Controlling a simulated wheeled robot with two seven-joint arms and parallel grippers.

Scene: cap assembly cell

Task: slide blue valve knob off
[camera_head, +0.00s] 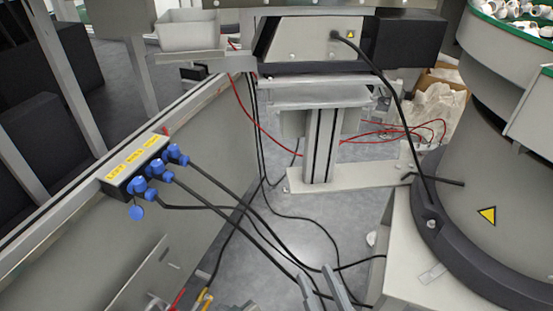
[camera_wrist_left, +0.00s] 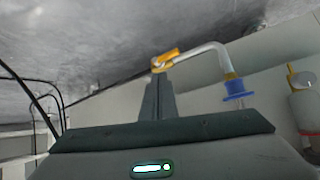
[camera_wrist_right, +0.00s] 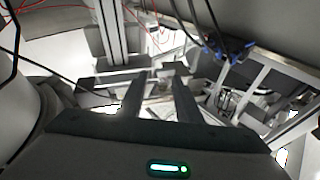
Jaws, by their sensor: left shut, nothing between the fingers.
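In the left wrist view a bent white pipe has a yellow-orange fitting (camera_wrist_left: 166,60) at one end and a blue flanged piece (camera_wrist_left: 235,89) at its lower end; I cannot tell whether this is the valve knob. My left gripper (camera_wrist_left: 157,100) is shut and empty, its tips close below the yellow fitting in the picture. The blue piece is to its right, apart from the fingers. In the head view several blue knob-like plugs (camera_head: 158,168) sit on a yellow-labelled block (camera_head: 135,163) at the left. My right gripper (camera_head: 320,282) is open and empty at the bottom of the head view.
Black cables run from the blue plugs across the floor near my right gripper. A grey panel (camera_head: 200,150) stands on the left. A round feeder (camera_head: 490,200) stands on the right. A white bottle-like thing (camera_wrist_left: 304,105) is at the right of the left wrist view.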

